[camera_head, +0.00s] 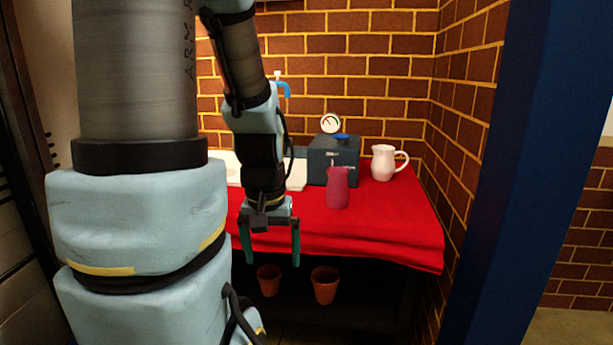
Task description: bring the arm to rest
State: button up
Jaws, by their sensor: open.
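My gripper (271,246) hangs pointing down in front of the near edge of the table with the red cloth (395,218). Its two greenish fingers are spread apart, and nothing shows between them. My arm fills the left of the view and comes down from the top to the gripper. It hides the left part of the table.
A white pitcher (383,163) stands at right. Two terracotta pots (326,286) (269,280) sit below. A blue post (510,180) stands right.

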notch_tip(320, 180, up, 16)
jog(key=p, duration=1.6)
